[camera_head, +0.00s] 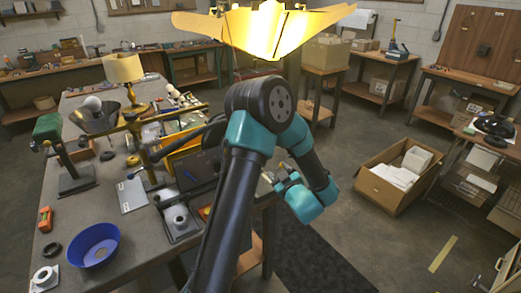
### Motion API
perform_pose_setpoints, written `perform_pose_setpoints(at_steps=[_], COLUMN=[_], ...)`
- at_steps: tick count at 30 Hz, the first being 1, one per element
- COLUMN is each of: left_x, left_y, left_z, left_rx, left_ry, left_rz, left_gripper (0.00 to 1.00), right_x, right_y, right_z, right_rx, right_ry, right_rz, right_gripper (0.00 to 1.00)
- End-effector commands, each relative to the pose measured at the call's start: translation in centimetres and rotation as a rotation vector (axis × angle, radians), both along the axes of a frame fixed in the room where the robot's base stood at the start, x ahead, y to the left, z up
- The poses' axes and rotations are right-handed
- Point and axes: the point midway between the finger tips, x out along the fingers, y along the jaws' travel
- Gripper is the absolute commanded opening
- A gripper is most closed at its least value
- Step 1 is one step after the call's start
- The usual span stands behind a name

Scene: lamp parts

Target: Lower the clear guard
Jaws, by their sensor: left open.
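I cannot make out a clear guard for certain anywhere in this view; a see-through part may be lost among the clutter on the workbench (128,235). My left gripper (271,178) is small in the picture, just off the bench's right edge, beyond my raised black and teal arm. It is open, and I see nothing between its fingers. My arm hides part of the bench's right side. My right gripper is not in view.
A green-topped stand (47,127), a grey cone shade (95,117), a cream-shaded lamp (123,69) and a blue bowl (94,247) stand on the bench. A gold shade (280,32) hangs above. An open cardboard box (376,190) sits on the floor at right.

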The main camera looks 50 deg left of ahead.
Motion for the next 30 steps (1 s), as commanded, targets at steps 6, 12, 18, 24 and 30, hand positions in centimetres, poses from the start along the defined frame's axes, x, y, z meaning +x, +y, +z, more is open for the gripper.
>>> perform_pose_setpoints(at_steps=[6,12,18,24,30], left_x=[-0.02,-0.02,-0.03,-0.04,-0.05], left_y=[0.0,-0.01,-0.02,-0.03,-0.04], left_z=[-0.04,-0.08,-0.11,-0.14,-0.17], left_rx=[-0.125,-0.243,-0.36,-0.477,-0.593], left_ry=[-0.353,-0.683,-1.013,-1.343,-1.672], left_rz=[0.0,0.0,0.0,0.0,0.0], left_gripper=[0.53,0.53,0.53,0.53,0.53], right_x=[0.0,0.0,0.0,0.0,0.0], right_y=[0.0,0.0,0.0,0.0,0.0], right_z=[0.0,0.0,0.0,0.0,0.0], right_rx=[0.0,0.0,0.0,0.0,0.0], right_ry=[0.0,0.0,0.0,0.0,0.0], right_rz=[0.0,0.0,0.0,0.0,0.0], right_gripper=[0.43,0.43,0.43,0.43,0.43])
